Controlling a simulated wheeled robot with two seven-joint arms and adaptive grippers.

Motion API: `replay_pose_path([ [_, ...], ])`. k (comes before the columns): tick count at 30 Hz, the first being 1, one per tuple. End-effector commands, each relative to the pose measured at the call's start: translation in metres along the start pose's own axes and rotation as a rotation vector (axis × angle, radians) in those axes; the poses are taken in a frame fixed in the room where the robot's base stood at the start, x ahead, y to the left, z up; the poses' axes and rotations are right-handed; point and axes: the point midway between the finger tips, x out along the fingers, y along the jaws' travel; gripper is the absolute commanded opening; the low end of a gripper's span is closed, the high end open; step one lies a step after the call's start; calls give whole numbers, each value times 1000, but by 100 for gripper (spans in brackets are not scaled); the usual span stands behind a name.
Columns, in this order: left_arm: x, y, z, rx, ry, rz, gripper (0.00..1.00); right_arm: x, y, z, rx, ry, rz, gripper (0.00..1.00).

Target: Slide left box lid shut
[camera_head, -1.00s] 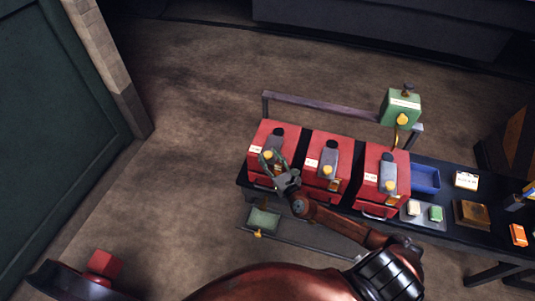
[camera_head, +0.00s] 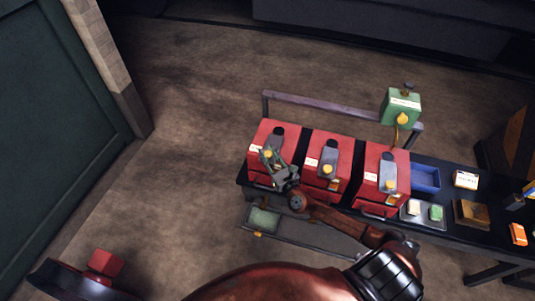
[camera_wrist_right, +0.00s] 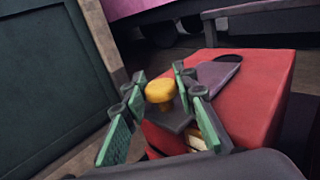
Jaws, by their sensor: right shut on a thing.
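The left red box (camera_head: 258,134) is at the left end of the black bench. Its grey sliding lid (camera_wrist_right: 218,72) carries a yellow knob (camera_head: 267,153), which also shows in the right wrist view (camera_wrist_right: 160,91). A dark opening (camera_wrist_right: 230,58) shows past the lid's far end. My right gripper (camera_head: 271,160) is over this box, its green-padded fingers (camera_wrist_right: 160,100) on either side of the knob and shut on it. The fingers hide part of the lid in the head view. My left gripper is not seen.
Two similar red boxes (camera_head: 318,183) (camera_head: 375,196) stand to the right. Beyond are a blue bin (camera_head: 425,178) and a tray (camera_head: 422,221). A green box (camera_head: 401,106) sits by a rail behind. A shelf (camera_head: 300,232) lies below the bench front.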

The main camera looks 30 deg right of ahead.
Motion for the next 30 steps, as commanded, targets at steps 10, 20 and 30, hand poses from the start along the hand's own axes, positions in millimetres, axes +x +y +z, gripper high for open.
replay_pose_path([
  [10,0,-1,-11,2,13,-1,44,0,-1,0,-1,0,-2,0],
  [20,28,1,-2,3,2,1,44,31,-31,-5,-2,-2,-3,0],
  [30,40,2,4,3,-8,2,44,50,-50,0,0,0,-3,0],
])
